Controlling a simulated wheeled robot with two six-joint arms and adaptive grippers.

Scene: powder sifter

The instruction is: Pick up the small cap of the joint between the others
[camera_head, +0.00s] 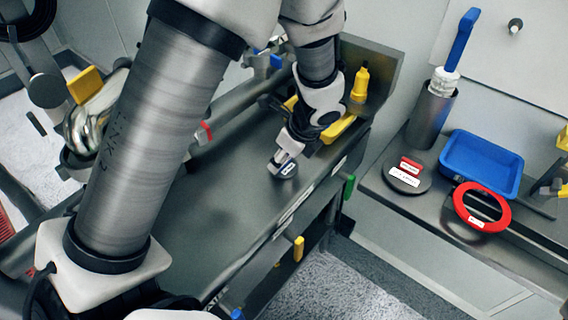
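My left gripper (287,160) points down at the grey worktop (230,205), near its right side. A small dark round cap (285,173) sits right at its fingertips, partly covered by them. A small blue and white patch shows at the same spot. The fingers are too small and overlapped to tell whether they are open or closed on the cap. My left arm crosses the picture in front and hides much of the worktop's left part. My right gripper is not in view.
On the right shelf stand a blue tray (458,160), a red ring (459,205), a dark labelled disc (400,187) and a grey cylinder (430,115) holding a blue-handled brush (460,40). A yellow bottle (360,84) stands at the worktop's back. The worktop's front area is clear.

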